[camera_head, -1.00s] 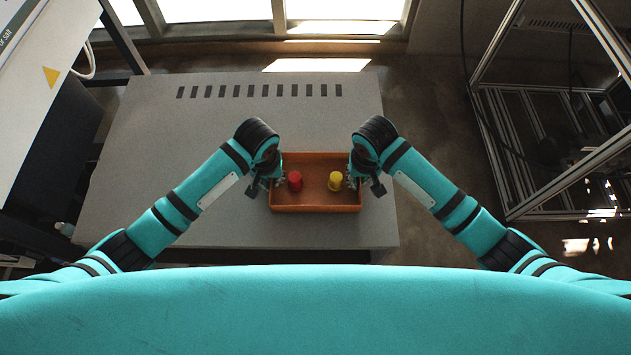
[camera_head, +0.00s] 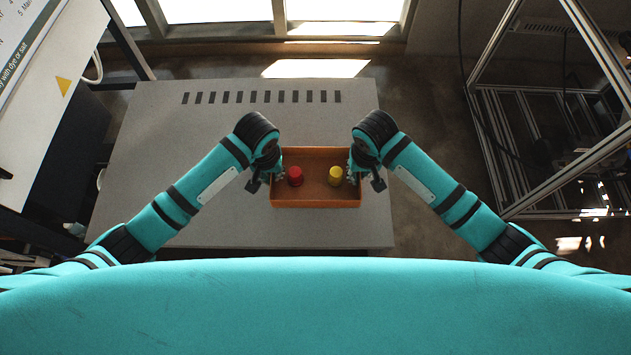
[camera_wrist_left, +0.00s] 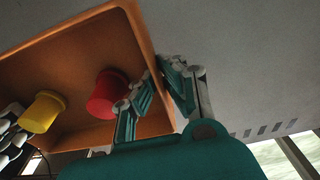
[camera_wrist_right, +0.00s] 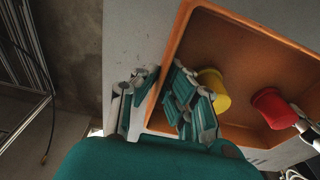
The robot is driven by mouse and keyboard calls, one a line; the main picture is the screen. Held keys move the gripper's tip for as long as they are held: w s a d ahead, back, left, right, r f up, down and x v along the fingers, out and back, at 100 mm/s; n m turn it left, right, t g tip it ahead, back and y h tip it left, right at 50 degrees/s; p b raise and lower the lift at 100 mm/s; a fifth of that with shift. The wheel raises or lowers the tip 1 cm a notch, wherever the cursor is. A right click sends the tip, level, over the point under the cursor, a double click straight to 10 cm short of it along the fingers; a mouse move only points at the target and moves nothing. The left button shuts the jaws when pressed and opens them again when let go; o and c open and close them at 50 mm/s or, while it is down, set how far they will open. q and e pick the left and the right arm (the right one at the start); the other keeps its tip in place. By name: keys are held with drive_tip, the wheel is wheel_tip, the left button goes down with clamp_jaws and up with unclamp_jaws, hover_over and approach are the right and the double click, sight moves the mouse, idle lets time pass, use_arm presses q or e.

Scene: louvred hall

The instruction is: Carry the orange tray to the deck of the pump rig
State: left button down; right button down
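The orange tray (camera_head: 316,202) is over the grey table, level as far as I can tell. It holds a red cup-shaped piece (camera_head: 295,176) and a yellow one (camera_head: 335,176). My left gripper (camera_head: 268,172) is shut on the tray's left wall, with its fingers on either side of the wall in the left wrist view (camera_wrist_left: 158,100). My right gripper (camera_head: 360,172) is shut on the right wall, also straddled in the right wrist view (camera_wrist_right: 160,100). The tray's underside is hidden. I cannot identify the pump rig's deck for certain.
The grey table (camera_head: 190,140) has a row of dark slots (camera_head: 260,97) along its far side. A metal-framed structure (camera_head: 560,150) stands at the right, with floor between. Windows line the back.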

use_arm(q)
drive_tip(key=shift+f, duration=0.1)
use_arm(e)
drive_tip(key=shift+f, duration=0.15)
